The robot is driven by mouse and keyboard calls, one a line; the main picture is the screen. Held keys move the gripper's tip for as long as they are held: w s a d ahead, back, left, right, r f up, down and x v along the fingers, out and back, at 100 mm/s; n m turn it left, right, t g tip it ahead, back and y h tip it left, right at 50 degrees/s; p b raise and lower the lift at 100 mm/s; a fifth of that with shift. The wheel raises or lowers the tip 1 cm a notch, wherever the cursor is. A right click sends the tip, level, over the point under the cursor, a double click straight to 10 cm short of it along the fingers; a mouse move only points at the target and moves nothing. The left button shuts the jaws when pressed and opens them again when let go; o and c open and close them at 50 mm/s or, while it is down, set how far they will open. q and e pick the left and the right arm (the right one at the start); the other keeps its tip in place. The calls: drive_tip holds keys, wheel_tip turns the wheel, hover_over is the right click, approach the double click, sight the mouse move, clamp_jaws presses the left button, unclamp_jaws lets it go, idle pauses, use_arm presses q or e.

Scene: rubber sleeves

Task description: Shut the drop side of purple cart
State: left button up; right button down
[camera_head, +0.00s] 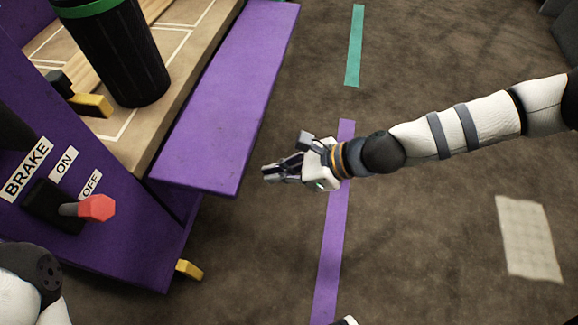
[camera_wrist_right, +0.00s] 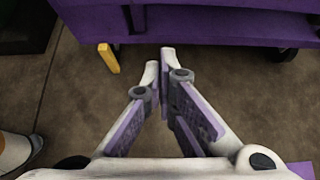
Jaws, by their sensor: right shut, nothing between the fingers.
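The purple cart (camera_head: 95,240) stands at the left in the head view. Its drop side (camera_head: 230,100) is a long purple panel that sticks out from the edge of the wooden deck, folded down to about flat. My right gripper (camera_head: 268,172) is shut and empty, to the right of the panel's near end and apart from it. In the right wrist view my gripper's fingers (camera_wrist_right: 160,58) point toward a purple part of the cart (camera_wrist_right: 220,24), with floor showing below them. At the lower left of the head view a part of my left arm shows, but its gripper does not.
A black bin with a green rim (camera_head: 120,50) stands on the deck. A red-knobbed brake lever (camera_head: 95,208) and a yellow piece (camera_head: 189,269) are on the cart's near end. Open floor with purple (camera_head: 332,245) and green tape (camera_head: 355,45) lies to the right.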

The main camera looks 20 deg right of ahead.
drive_tip(key=shift+w+a+r+p, duration=0.2)
drive_tip(key=shift+w+a+r, duration=0.25)
drive_tip(key=shift+a, duration=0.15)
drive_tip(key=shift+w+a+r+p, duration=0.2)
drive_tip(key=shift+w+a+r, duration=0.2)
drive_tip(key=shift+a, duration=0.2)
